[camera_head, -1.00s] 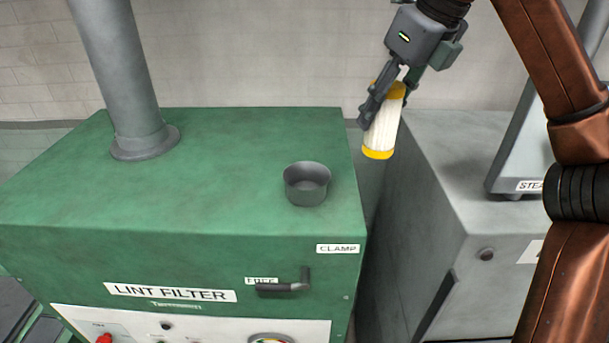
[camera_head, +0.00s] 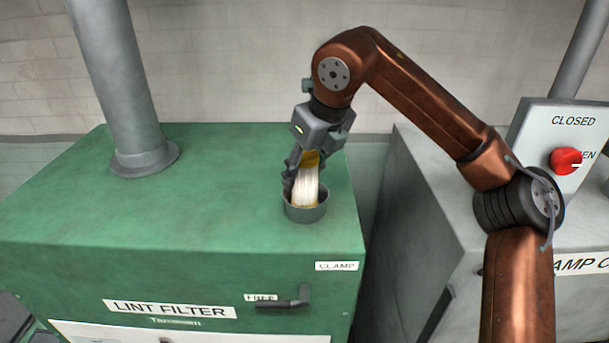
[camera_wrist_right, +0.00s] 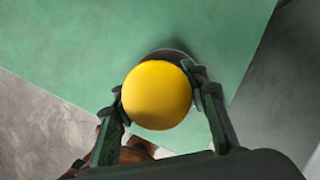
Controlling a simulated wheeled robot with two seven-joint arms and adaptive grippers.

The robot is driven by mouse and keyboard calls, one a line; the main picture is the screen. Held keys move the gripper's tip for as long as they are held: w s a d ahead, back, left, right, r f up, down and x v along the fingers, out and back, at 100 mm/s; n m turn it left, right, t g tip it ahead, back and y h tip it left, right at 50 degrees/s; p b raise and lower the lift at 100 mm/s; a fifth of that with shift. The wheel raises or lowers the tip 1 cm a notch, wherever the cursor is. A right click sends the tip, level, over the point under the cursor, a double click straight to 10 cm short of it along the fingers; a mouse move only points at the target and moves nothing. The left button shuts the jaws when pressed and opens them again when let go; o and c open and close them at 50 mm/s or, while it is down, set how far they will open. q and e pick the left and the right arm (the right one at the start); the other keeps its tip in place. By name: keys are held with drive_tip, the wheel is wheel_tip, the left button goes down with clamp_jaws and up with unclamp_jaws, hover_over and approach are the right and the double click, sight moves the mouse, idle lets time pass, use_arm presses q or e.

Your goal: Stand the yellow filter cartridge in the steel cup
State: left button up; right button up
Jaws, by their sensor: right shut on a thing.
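The filter cartridge (camera_head: 305,188) has a white pleated body and yellow ends. It stands nearly upright, with its lower end inside the rim of the steel cup (camera_head: 306,214). The dark grey cup sits on the green cabinet top; whether the cartridge touches its floor is hidden by the rim. My right gripper (camera_head: 303,172) is shut on the cartridge's upper part from above. In the right wrist view the yellow cap (camera_wrist_right: 157,95) fills the space between both fingers, and a dark bit of the cup's rim (camera_wrist_right: 168,53) shows behind it. My left gripper is not in view.
The green lint filter cabinet (camera_head: 200,240) has a grey pipe (camera_head: 122,90) rising at its left and a dark handle (camera_head: 285,302) on its front. A grey cabinet (camera_head: 430,220) stands to the right, with a red knob (camera_head: 566,160) on a panel.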

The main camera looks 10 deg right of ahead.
drive_tip(key=shift+f, duration=0.55)
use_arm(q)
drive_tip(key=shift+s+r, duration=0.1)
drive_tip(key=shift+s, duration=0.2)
use_arm(e)
drive_tip(key=shift+d+f, duration=0.2)
drive_tip(key=shift+d, duration=0.05)
drive_tip(key=shift+a+f, duration=0.15)
drive_tip(key=o, duration=1.3)
drive_tip(key=shift+c, duration=0.2)
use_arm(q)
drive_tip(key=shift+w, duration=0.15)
